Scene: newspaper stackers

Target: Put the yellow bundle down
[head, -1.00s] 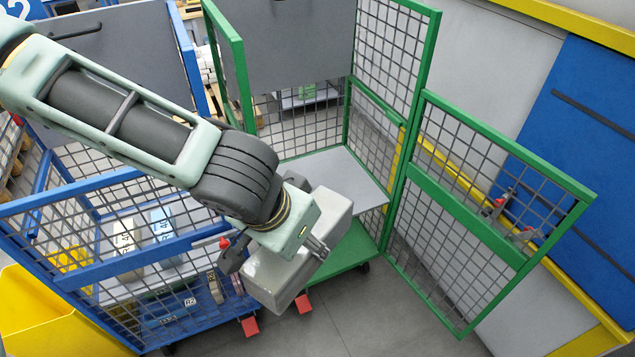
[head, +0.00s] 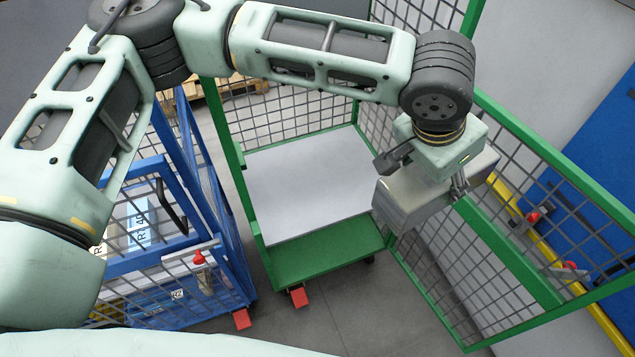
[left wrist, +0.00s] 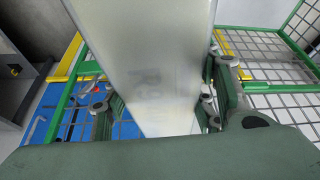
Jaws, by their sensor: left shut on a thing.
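My left gripper (head: 425,173) is shut on a pale grey-white, wrapped bundle (head: 401,207) and holds it in the air. No yellow shows on this bundle. It hangs in front of the open green mesh door, just right of the green cage trolley's pale shelf (head: 305,185). The shelf is empty where I see it. In the left wrist view, the bundle (left wrist: 155,65) stands between my fingers (left wrist: 160,112) and fills the middle; its far end is out of frame. My right gripper is not in view.
The green trolley's door (head: 535,285) stands open at the right, near a blue panel (head: 610,165) and a yellow rail. A blue cage trolley (head: 195,250) with labelled bundles (head: 138,222) stands at the left. Grey floor (head: 340,320) is clear in front.

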